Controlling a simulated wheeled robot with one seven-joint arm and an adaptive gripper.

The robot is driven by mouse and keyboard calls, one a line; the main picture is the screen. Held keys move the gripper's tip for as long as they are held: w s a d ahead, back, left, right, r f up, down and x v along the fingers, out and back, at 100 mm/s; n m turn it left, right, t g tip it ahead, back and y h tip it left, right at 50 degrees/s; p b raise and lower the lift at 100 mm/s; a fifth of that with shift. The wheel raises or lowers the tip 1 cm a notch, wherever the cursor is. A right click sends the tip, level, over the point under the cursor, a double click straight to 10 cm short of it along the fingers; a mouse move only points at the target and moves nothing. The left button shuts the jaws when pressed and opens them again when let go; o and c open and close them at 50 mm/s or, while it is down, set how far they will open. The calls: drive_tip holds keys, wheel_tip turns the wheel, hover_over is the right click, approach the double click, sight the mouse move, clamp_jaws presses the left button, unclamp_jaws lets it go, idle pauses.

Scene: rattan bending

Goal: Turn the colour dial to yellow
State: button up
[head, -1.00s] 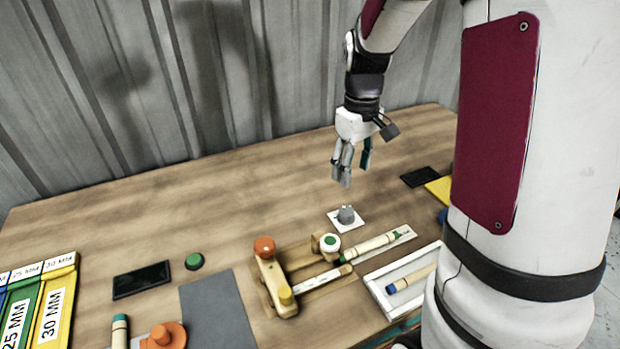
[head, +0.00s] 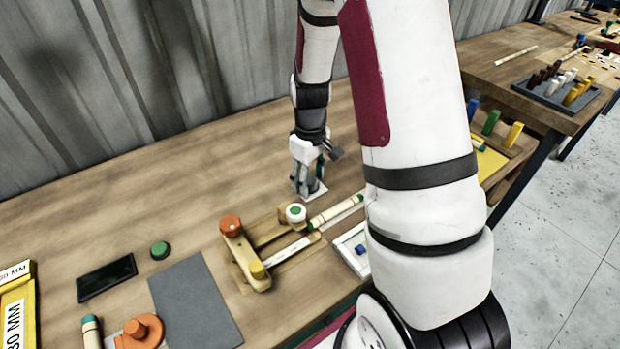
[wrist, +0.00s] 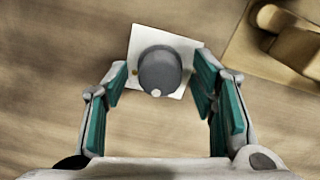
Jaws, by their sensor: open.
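The colour dial is a round grey knob (wrist: 160,68) on a square white plate (wrist: 184,50), seen in the wrist view. A small white mark sits at the knob's lower edge in that view. A small yellow-orange dot shows on the plate left of the knob; other dots are not visible. My gripper (wrist: 161,82) is open, with its teal-padded fingers on either side of the knob and gaps between them and it. In the head view my gripper (head: 306,186) is down at the plate (head: 318,191) and hides the knob.
A wooden jig (head: 246,262) with an orange knob (head: 230,224) and a white-and-green knob (head: 296,213) stands close in front of the dial. A green button (head: 160,250), a black panel (head: 107,278) and a grey mat (head: 196,305) lie left. The table behind is clear.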

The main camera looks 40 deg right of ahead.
drive_tip(key=shift+f, duration=0.2)
drive_tip(key=c, duration=1.1)
drive_tip(key=shift+c, duration=0.2)
drive_tip(key=m, duration=0.6)
drive_tip(key=shift+m, duration=0.3)
drive_tip(key=m, duration=0.5)
drive_tip(key=shift+p, duration=0.4)
drive_tip(key=shift+m, duration=0.3)
